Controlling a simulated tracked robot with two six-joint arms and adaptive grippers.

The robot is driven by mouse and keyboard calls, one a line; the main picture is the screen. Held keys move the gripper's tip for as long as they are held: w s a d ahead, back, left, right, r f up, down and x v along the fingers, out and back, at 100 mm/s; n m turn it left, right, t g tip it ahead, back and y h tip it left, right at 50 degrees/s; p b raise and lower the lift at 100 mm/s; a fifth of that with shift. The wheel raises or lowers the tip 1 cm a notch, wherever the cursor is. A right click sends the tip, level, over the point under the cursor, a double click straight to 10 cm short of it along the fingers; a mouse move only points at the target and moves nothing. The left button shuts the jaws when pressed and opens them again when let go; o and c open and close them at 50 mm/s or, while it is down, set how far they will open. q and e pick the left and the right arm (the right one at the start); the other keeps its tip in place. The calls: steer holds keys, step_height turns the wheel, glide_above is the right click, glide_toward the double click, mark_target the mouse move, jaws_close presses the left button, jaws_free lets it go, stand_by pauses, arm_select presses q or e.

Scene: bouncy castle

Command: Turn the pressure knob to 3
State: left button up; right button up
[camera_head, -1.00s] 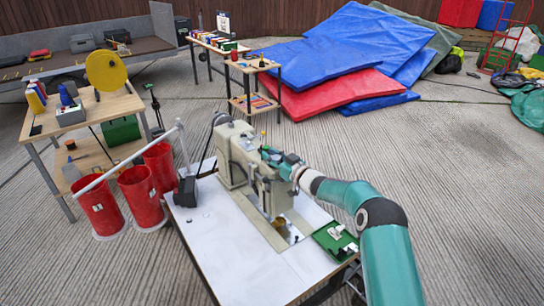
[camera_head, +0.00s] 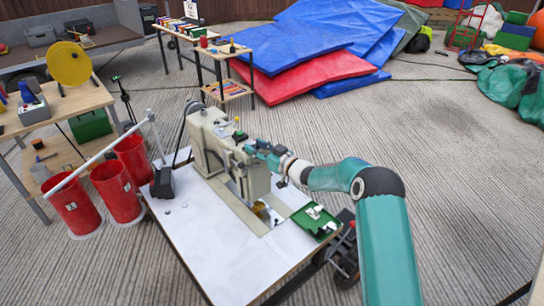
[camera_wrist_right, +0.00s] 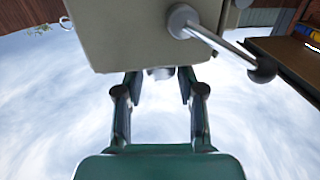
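The cream sewing machine (camera_head: 212,145) stands on a white-topped table (camera_head: 205,235). My right gripper (camera_head: 252,150) is at the right end of its head, near the top. In the right wrist view, the cream machine head (camera_wrist_right: 145,35) fills the upper middle, with a lever ending in a dark ball at its right. My right gripper (camera_wrist_right: 159,80) is open there, its fingers apart either side of a small pale round part (camera_wrist_right: 160,73) at the head's edge. I cannot tell whether this part is the pressure knob, or whether the fingers touch it; no numbers are readable. My left gripper is out of view.
A green tray (camera_head: 314,222) with small white parts lies at the table's right edge. A dark box (camera_head: 163,182) is at the left edge. Red buckets (camera_head: 76,210) stand left of the table. Blue and red mats (camera_head: 305,72) lie behind, with open floor between.

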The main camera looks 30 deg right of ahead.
steer(key=v, duration=0.7)
steer(key=shift+f, duration=0.1)
